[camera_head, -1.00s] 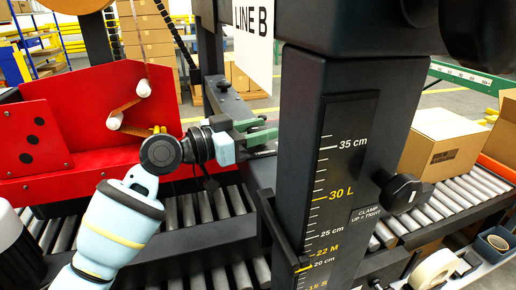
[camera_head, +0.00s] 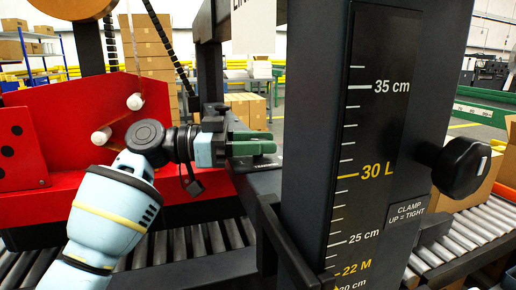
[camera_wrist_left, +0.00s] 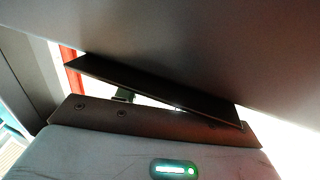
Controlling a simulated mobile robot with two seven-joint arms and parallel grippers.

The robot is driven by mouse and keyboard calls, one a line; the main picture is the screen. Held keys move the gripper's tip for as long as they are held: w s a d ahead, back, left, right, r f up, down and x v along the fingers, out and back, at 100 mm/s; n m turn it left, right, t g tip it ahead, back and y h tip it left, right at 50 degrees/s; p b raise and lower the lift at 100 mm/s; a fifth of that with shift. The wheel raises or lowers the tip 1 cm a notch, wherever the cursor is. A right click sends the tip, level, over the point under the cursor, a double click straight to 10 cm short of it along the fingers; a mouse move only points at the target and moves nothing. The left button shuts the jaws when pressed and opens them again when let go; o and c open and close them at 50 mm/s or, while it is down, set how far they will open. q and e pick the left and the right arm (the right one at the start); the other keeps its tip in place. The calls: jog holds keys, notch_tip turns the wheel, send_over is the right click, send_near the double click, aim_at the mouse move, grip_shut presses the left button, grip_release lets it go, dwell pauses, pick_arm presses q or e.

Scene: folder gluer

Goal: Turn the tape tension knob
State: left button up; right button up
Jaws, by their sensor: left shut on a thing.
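My left gripper (camera_head: 252,150) reaches in from the left, in front of the red panel, with its fingertip end beside the dark post (camera_head: 325,130). A green part (camera_head: 250,146) shows at its fingers. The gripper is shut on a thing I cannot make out. In the left wrist view, two dark finger plates (camera_wrist_left: 160,100) lie close together under a large dark surface. I cannot identify the tape tension knob for certain; it may be hidden at the fingers. A black knob (camera_head: 463,167) sits on the post's right side, by a clamp label, apart from my gripper. My right gripper is not in view.
The scaled post stands close, right of my gripper. The red panel (camera_head: 68,130) carries white rollers (camera_head: 134,101) with brown tape. Conveyor rollers (camera_head: 190,240) run below. A cardboard box (camera_head: 508,165) is at the right edge.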

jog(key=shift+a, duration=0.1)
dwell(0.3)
pick_arm(q)
jog(key=o, duration=0.9)
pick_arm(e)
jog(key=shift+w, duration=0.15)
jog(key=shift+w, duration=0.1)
pick_arm(q)
jog(key=shift+a, duration=0.55)
jog(key=a, duration=0.6)
jog(key=shift+s+a, duration=0.25)
jog(key=shift+a, duration=0.1)
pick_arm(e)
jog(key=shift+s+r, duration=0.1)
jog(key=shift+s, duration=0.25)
